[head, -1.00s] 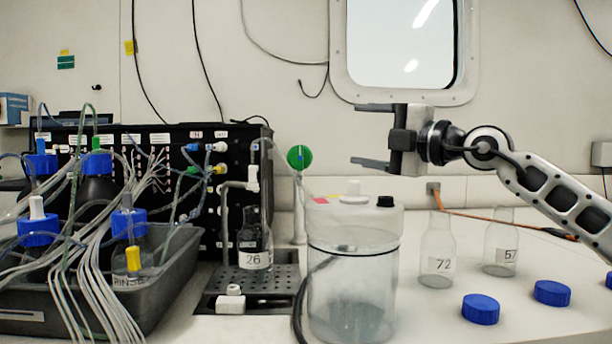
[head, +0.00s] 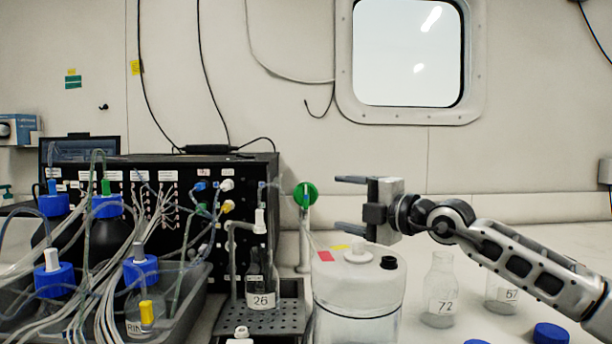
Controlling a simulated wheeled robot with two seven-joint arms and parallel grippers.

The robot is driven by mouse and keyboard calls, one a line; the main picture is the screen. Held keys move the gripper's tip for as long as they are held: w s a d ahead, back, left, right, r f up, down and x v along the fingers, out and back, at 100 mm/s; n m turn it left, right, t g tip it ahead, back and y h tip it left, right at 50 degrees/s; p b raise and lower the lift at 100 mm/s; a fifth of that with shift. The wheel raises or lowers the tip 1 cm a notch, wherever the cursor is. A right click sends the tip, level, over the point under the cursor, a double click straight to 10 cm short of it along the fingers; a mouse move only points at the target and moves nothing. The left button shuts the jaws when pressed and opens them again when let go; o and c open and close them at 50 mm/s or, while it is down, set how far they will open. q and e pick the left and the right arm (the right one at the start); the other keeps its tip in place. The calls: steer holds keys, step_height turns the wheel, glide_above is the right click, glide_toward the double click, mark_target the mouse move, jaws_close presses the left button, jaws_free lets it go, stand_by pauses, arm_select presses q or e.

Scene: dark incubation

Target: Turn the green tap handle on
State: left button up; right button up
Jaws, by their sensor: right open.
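The green tap handle (head: 306,195) is a round green disc with a narrow pale and blue mark running upright across it. It sits on top of a white post, left of the picture's middle. My right gripper (head: 344,204) is open and empty, its two dark fingers pointing left. The fingertips are a short way right of the handle, one a little above its height and one below. I see no contact, and depth between them is hard to judge. My left gripper is out of view.
A clear lidded vessel (head: 357,310) stands below my right gripper. Bottle 26 (head: 261,299) stands on a black perforated tray (head: 290,319). Tubing and blue-capped bottles crowd the left by a black panel (head: 265,170). Bottle 72 (head: 439,285) stands to the right.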

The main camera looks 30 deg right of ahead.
mark_target(309, 196)
steer(key=p+x, duration=0.3)
steer(key=x, duration=0.8)
steer(key=shift+a, duration=0.15)
steer(key=c, duration=1)
